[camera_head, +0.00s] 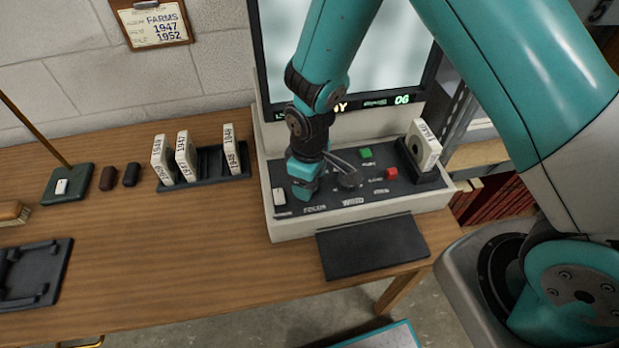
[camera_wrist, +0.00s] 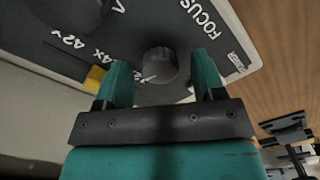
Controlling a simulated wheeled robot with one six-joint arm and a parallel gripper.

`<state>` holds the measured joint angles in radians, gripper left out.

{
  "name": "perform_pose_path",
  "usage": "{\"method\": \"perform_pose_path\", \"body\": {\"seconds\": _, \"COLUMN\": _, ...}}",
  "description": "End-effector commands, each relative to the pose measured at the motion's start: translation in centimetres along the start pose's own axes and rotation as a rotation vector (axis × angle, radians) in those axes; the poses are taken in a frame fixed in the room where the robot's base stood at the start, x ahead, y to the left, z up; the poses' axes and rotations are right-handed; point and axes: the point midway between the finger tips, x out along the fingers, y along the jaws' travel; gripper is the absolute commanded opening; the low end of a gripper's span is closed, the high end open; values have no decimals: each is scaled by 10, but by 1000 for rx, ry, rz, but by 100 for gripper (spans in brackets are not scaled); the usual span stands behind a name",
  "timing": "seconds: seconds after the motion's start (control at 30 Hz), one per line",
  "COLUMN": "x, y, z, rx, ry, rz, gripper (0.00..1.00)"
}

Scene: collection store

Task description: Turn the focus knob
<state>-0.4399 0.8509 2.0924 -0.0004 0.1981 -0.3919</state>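The focus knob (camera_wrist: 160,65) is a small dark round knob on the black control panel (camera_wrist: 130,30), beside the white word FOCUS in the wrist view. My gripper (camera_wrist: 160,60) is open, with one teal finger on each side of the knob and a visible gap on both sides. I cannot tell whether the fingertips reach down past the knob's top. In the head view my gripper (camera_head: 304,190) points down at the left part of the panel, above the FOCUS label, and hides the knob there.
A larger dark knob (camera_head: 350,181) stands right of my gripper, with green (camera_head: 366,153) and red (camera_head: 391,172) buttons beyond. The reader screen (camera_head: 385,50) rises behind. A rack of white boxes (camera_head: 210,166) stands left on the wooden table (camera_head: 170,240); its front is clear.

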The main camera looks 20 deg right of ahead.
Motion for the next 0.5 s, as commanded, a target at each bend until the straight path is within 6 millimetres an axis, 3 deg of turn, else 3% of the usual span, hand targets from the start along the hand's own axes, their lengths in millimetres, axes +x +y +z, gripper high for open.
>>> {"method": "perform_pose_path", "body": {"seconds": 0.27, "x": -11, "y": 1, "z": -1, "rx": 0, "ry": 4, "rz": 2, "gripper": 63}}
{"method": "perform_pose_path", "body": {"seconds": 0.5, "x": -63, "y": 0, "z": -1, "rx": 0, "ry": 8, "rz": 3, "gripper": 63}}
